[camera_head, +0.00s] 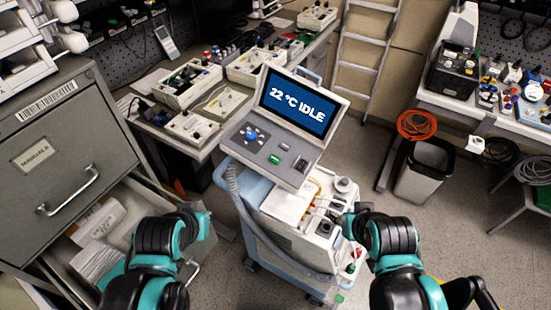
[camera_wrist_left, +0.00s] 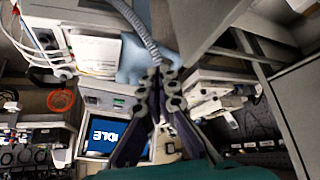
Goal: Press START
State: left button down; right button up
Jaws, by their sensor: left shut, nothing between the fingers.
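The pump unit (camera_head: 290,215) stands on a wheeled cart in the middle of the head view. Its tilted screen (camera_head: 298,105) reads "22 °C IDLE". Below the screen is a grey panel (camera_head: 262,158) with a blue knob (camera_head: 251,134), a green button (camera_head: 284,146) and a dark button. No START label is readable. In the left wrist view the screen (camera_wrist_left: 103,134) appears upside down. My left gripper (camera_wrist_left: 165,78) is shut and empty, with the pump's hose beyond its fingertips. My right arm (camera_head: 392,238) is beside the cart's right side; its fingers are too unclear to judge.
A corrugated hose (camera_head: 236,195) hangs along the pump's left side. A filing cabinet (camera_head: 62,160) with an open drawer stands at left. Workbenches with equipment are behind and at right. A bin (camera_head: 424,170) stands at right; the floor between is mostly clear.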

pick_arm(q)
jog(key=shift+w+r, duration=0.1)
notch_tip(320, 180, up, 3)
jog(key=m+t+y+p, duration=0.3)
jog(key=m, duration=2.2)
send_over(277, 162)
jog(key=d, duration=0.2)
jog(key=shift+s+a+r, duration=0.2)
jog(key=shift+s, duration=0.2)
jog(key=f+b, duration=0.2)
jog(key=f, duration=0.1)
jog(key=a+f+b, duration=0.1)
jog(key=f+b, duration=0.3)
jog(key=f, duration=0.1)
jog(key=shift+w+a+f+b, duration=0.25)
jog(key=shift+w+f+b, duration=0.05)
jog(key=shift+w+f, duration=0.1)
